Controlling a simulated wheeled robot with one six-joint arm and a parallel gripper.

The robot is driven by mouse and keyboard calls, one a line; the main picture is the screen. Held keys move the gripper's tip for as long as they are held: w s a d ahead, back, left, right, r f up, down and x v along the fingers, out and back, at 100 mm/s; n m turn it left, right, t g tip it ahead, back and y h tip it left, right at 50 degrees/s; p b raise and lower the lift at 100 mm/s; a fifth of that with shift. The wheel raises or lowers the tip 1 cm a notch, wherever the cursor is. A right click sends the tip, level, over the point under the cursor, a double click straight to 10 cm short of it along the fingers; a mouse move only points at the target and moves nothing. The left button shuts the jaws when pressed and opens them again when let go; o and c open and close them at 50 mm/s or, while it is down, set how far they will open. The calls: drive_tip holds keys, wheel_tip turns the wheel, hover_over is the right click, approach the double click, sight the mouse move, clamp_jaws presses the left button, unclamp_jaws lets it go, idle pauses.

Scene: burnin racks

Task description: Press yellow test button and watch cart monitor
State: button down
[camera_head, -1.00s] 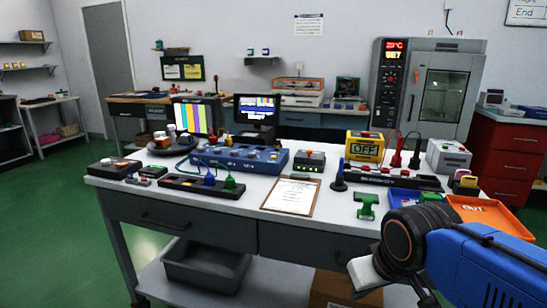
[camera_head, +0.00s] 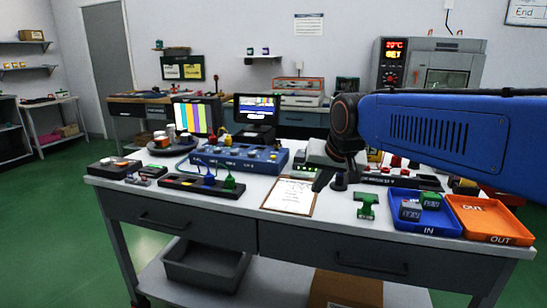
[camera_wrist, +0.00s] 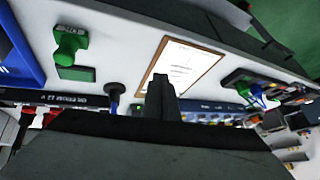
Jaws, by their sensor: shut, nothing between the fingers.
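My gripper (camera_head: 322,182) is shut and empty, pointing down over the bench beside the clipboard. Its closed fingertips (camera_wrist: 163,95) also show in the wrist view. A blue test unit (camera_head: 240,158) with several knobs and plugs stands left of the gripper. A grey box (camera_head: 313,156) behind the gripper is partly hidden by it. A dark monitor (camera_head: 256,112) showing colour bars above a white and blue area stands behind the blue unit. A second screen (camera_head: 195,116) shows vertical colour bars. I cannot single out a yellow test button; my arm covers part of the bench.
A blue IN tray (camera_head: 425,225) holds two small blocks. An orange OUT tray (camera_head: 487,218) is beside it. A black plug strip (camera_head: 190,188) lies at left.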

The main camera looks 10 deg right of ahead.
drive_tip(key=w+a+r+m+t, duration=0.1)
drive_tip(key=w+r, duration=0.2)
drive_tip(key=w, duration=0.4)
drive_tip(key=w+a+r+m, duration=0.1)
drive_tip(key=w+r, duration=0.2)
drive_tip(key=w, duration=0.4)
wheel_tip(320, 180, up, 4)
drive_tip(key=m+t, duration=0.1)
drive_tip(key=m, duration=0.1)
hover_over(273, 157)
drive_tip(key=shift+s+d+r+y, duration=0.2)
drive_tip(key=shift+d+y, duration=0.05)
drive_tip(key=shift+y, duration=0.05)
drive_tip(key=shift+f, duration=0.1)
drive_tip(key=shift+f, duration=4.3)
drive_tip(key=shift+f, duration=0.2)
drive_tip(key=shift+f, duration=0.25)
